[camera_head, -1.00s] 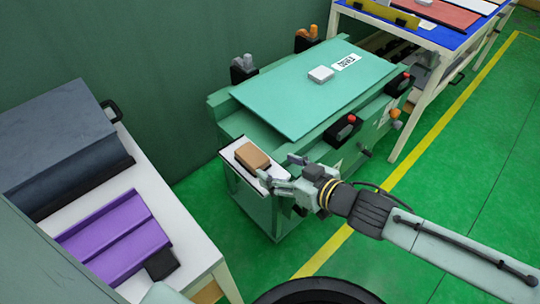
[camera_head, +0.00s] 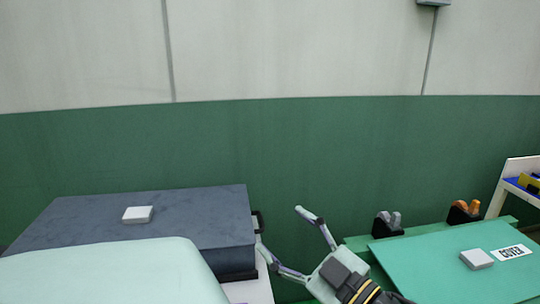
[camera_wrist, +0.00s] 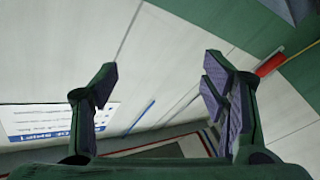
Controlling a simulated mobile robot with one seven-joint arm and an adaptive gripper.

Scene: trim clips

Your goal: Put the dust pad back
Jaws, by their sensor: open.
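My gripper (camera_head: 287,232) is open and empty, raised in front of the green lower wall, between the dark case and the green cover panel. In the wrist view the gripper (camera_wrist: 158,78) has its fingers spread with nothing between them. The tan block, which may be the dust pad, is out of view now; one second ago it lay on the small white shelf at the near end of the green bench. A small white block (camera_head: 137,215) lies on the dark case, and another white block (camera_head: 477,259) lies on the green panel; I cannot tell their use.
The dark grey case (camera_head: 200,215) stands on a white table at left. The green cover panel (camera_head: 440,265) is at right, with grey clips (camera_head: 388,222) and orange clips (camera_head: 464,210) behind it. A blue-topped table (camera_head: 525,188) stands at far right.

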